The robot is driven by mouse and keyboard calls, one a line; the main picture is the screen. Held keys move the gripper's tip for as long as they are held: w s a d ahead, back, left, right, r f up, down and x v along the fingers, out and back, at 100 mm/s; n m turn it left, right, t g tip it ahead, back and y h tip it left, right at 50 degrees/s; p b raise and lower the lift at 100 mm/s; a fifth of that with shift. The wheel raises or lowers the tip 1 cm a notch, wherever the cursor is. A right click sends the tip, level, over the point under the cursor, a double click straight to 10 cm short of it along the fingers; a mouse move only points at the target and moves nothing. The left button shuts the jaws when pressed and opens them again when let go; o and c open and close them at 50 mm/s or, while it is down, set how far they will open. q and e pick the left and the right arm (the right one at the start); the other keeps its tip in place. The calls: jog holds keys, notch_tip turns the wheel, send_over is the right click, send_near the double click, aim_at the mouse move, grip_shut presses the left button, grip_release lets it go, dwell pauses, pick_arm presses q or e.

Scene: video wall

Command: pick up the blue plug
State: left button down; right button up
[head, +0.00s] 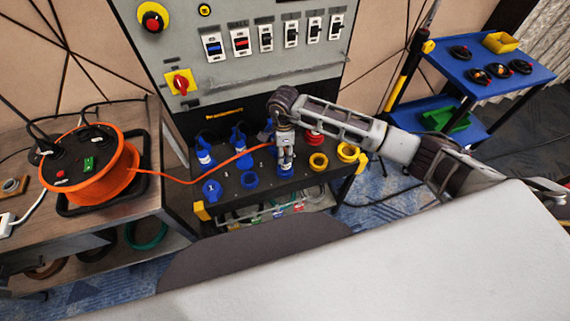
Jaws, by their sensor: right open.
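Several blue plugs and blue sockets sit on a dark low table (232,207). One blue plug (239,141) stands at the back middle and another blue plug (204,154) stands to its left. A third blue piece (264,134) is partly hidden behind my right gripper. My right gripper (286,163) points down, open, over a blue piece (285,171) at the table's middle. The fingers partly cover that piece, and I cannot tell if they touch it. My left gripper is not in view.
Yellow rings (318,162) and a red piece (314,138) sit right of my gripper. An orange cable reel (90,165) stands on the left bench, its orange cable running onto the table. A switch panel (245,75) rises behind. A blue cart (485,70) stands at right.

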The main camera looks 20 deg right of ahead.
aim_at(285, 154)
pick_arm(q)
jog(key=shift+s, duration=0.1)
pick_arm(e)
jog(key=shift+f, duration=0.1)
jog(key=shift+d+f, duration=0.1)
jog(key=shift+f, duration=0.45)
notch_tip(285, 154, down, 3)
jog(key=shift+d+r+p, duration=0.1)
jog(key=shift+r+p, duration=0.05)
jog(key=shift+p, duration=0.2)
jog(key=shift+w+f, duration=0.1)
jog(key=shift+f, duration=0.5)
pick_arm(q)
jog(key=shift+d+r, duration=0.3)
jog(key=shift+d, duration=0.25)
